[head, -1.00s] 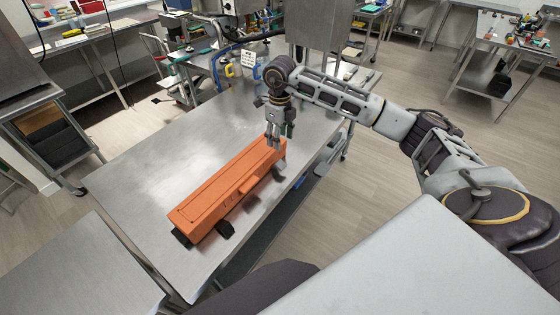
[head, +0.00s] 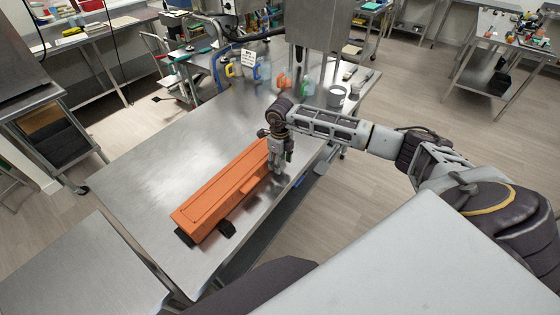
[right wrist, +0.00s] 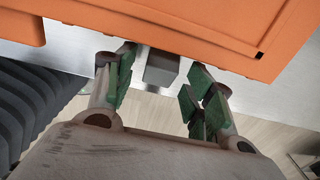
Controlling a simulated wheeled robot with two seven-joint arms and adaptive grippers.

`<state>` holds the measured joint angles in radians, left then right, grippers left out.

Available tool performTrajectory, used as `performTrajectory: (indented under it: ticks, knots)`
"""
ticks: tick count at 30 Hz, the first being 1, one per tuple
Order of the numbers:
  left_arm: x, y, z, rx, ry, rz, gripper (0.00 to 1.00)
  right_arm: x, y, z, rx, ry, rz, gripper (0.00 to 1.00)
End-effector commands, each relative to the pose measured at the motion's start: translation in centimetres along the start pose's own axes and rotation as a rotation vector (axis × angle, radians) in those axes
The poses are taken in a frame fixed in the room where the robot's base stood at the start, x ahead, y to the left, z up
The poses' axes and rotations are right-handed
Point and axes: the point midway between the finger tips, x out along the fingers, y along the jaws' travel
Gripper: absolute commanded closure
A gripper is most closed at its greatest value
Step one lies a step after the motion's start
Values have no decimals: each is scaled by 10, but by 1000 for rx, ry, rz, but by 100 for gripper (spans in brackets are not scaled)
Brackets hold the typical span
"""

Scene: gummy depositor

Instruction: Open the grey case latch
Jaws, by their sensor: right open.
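The long orange case (head: 222,190) lies on the steel table, and its orange side also fills the top of the right wrist view (right wrist: 200,22). The grey case latch (right wrist: 161,68) sticks out from the case's side in the right wrist view. My right gripper (head: 279,172) is at the far right end of the case, fingers pointing down. In the right wrist view its green-padded fingers (right wrist: 163,80) stand apart, one on each side of the latch, with visible gaps. The gripper hides the latch in the head view. My left gripper is not in view.
The steel table (head: 130,180) is bare to the left of the case. Cups and a white mug (head: 336,95) stand at the table's far end beside a steel machine (head: 320,35).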

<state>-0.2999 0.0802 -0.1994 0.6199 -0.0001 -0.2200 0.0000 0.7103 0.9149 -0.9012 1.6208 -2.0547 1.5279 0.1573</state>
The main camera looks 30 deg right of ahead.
Motion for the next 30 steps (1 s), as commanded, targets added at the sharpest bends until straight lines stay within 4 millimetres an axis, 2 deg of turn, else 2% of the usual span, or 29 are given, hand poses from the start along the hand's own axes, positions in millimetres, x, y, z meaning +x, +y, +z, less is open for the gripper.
performTrajectory:
  ticks: [12, 23, 30]
  knots:
    - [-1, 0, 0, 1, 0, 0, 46, 5, 0, 0, 0, 0, -1, 46]
    - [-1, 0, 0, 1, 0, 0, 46, 5, 0, 0, 0, 0, -1, 92]
    - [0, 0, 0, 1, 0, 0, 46, 5, 0, 0, 0, -6, -1, 92]
